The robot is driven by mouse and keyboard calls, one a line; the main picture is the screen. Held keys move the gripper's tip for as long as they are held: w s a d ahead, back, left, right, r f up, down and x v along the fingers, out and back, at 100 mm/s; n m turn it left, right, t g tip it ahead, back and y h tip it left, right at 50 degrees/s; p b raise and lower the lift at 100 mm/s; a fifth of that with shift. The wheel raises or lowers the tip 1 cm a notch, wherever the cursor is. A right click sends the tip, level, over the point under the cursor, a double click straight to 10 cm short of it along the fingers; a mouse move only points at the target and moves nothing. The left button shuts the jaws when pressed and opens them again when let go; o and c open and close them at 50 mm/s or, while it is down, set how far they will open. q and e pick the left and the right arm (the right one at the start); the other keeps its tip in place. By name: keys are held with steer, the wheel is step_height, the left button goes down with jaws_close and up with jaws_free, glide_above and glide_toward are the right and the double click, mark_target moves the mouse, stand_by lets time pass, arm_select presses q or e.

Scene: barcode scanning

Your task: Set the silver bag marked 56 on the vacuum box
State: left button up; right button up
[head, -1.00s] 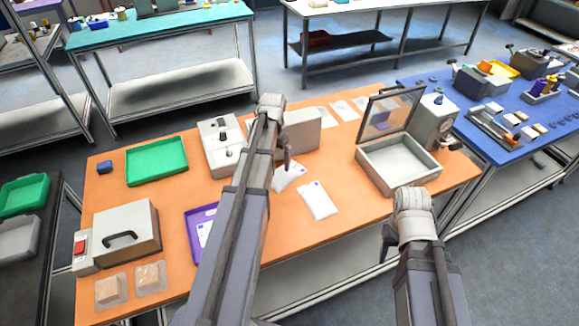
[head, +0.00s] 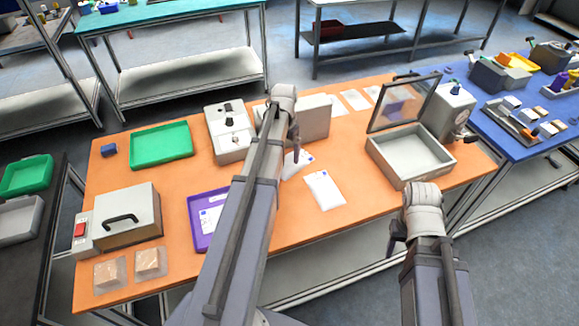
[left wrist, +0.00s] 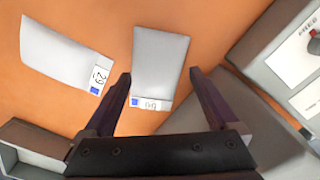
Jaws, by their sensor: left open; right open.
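Two pale silver bags lie flat on the orange table, one (head: 297,163) under my left gripper and one (head: 325,190) in front of it. In the left wrist view, one bag (left wrist: 160,55) lies between my open left fingers, and another bag (left wrist: 58,52) lies to the left. Their labels are rotated and I cannot surely read 56 on either. My left gripper (head: 296,153) is open, pointing down, with nothing held. The grey box with a raised clear lid (head: 410,166), apparently the vacuum box, is empty. My right gripper (head: 393,245) is open near the front edge.
Beside the left gripper stand a grey box (head: 313,118) and a white device with knobs (head: 230,133). A green tray (head: 161,146), purple tray (head: 195,222) and grey handled case (head: 122,222) are left. More flat bags (head: 356,100) lie behind. Table between bags and open box is clear.

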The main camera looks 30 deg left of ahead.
mark_target(286, 164)
arm_select(q)
step_height(286, 164, down, 5)
steer(key=b, duration=0.4)
steer(key=shift+s+d+r, duration=0.15)
steer(key=shift+r, duration=0.1)
steer(key=shift+c, duration=0.2)
jaws_close()
steer(key=shift+r+p, duration=0.25)
steer(key=shift+p, duration=0.1)
step_height(286, 164, up, 28)
steer(key=p, duration=2.7)
steer(key=shift+f+p, duration=0.2)
steer(key=shift+p, duration=0.1)
